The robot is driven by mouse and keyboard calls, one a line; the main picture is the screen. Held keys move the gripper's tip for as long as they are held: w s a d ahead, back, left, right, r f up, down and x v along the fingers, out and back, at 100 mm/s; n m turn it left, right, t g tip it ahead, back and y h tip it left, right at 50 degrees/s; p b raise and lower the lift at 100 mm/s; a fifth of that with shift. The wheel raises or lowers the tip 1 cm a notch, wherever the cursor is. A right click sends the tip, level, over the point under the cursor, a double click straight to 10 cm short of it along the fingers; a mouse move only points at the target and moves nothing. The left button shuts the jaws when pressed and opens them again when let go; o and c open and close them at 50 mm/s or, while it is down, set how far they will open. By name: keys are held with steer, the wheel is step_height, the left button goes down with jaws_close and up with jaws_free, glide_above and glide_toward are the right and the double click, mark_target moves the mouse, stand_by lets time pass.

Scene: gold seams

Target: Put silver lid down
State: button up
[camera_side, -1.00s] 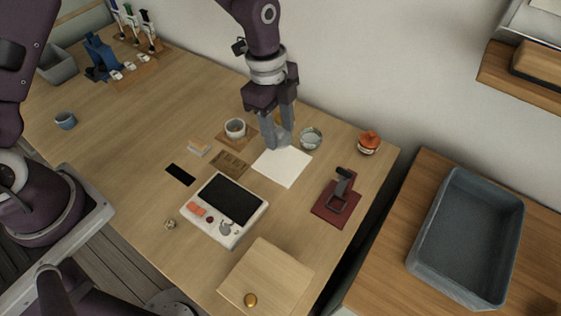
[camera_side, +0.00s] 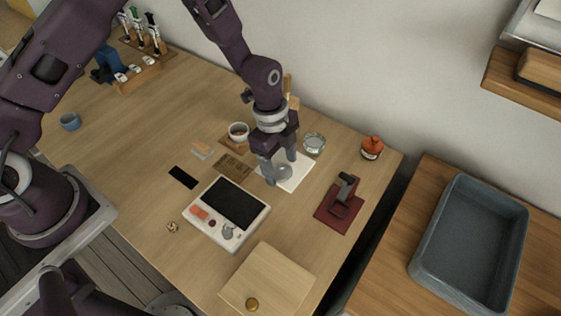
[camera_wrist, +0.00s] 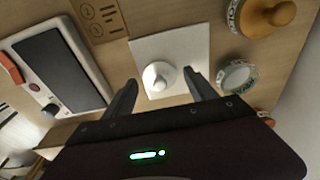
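The silver lid (camera_side: 284,172) is a small round disc with a knob. It lies on the white square sheet (camera_side: 299,179), and the wrist view shows the lid (camera_wrist: 158,76) knob up near the sheet's middle. My gripper (camera_side: 280,166) is low over the sheet. Its fingers are spread apart on either side of the lid, with gaps visible in the wrist view (camera_wrist: 161,95). A round glass jar (camera_side: 314,142) stands just beyond the sheet's back right edge; it also shows in the wrist view (camera_wrist: 237,76).
A white device with a dark screen (camera_side: 225,214) lies front left of the sheet. A brown card (camera_side: 233,167) and a cup (camera_side: 238,130) are left of it. A dark red stand (camera_side: 340,206) and an orange-topped jar (camera_side: 371,148) are to the right.

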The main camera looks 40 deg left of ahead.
steer(key=s+a+r+n+t, duration=0.1)
steer(key=a+r, duration=0.1)
steer(key=r, duration=0.8)
steer(key=s+a+r+n, duration=0.1)
steer(key=a+r+n, duration=0.15)
steer(key=r, duration=0.75)
steer(key=s+a+r+n+t+y, duration=0.1)
steer(key=s+a+r+n+t, duration=0.1)
steer(key=s+a+r+n, duration=0.5)
steer(key=s+a+r+n+t, duration=0.1)
steer(key=s+r+n, duration=0.1)
steer(key=s, duration=0.5)
steer(key=s+a+r+n+t, duration=0.1)
steer(key=s+r+n, duration=0.1)
steer(key=s+n, duration=0.3)
steer(key=shift+s+a+r+t+y, duration=0.3)
steer(key=shift+s+a+y, duration=0.1)
steer(key=shift+s, duration=0.85)
steer(key=shift+n, duration=0.25)
